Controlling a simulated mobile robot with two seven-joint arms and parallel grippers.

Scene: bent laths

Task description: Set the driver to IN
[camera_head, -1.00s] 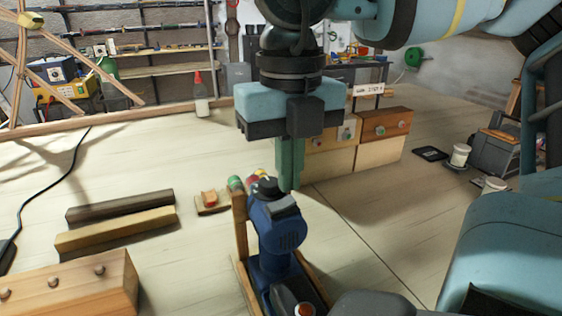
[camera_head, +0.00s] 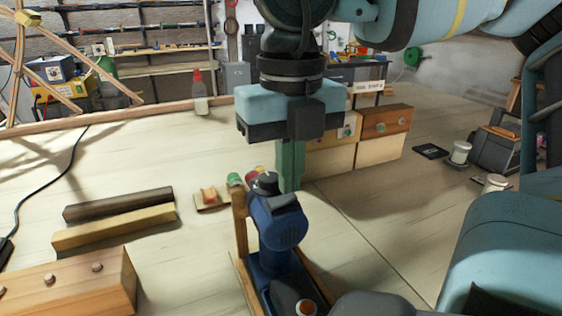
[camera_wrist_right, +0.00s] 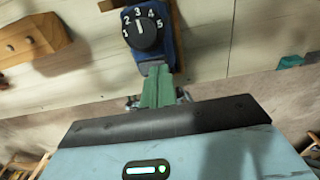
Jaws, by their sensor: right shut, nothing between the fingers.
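The blue driver (camera_head: 278,228) stands upright in a wooden holder (camera_head: 240,225) at the lower middle of the head view. A black dial (camera_head: 265,183) sits on its top. In the right wrist view the dial (camera_wrist_right: 146,32) shows numbers 1 to 5, its white mark near 3. My right gripper (camera_head: 290,187) is shut and empty, its green fingers pointing down right at the driver's head, beside the dial. The fingers also show in the right wrist view (camera_wrist_right: 155,72), with tips close to the driver's edge. I cannot tell whether they touch. No IN marking is legible. My left gripper is out of view.
A dark lath (camera_head: 118,204) and a yellowish lath (camera_head: 115,228) lie at left. A wooden block with knobs (camera_head: 75,280) is at the lower left. The bench between is mostly clear.

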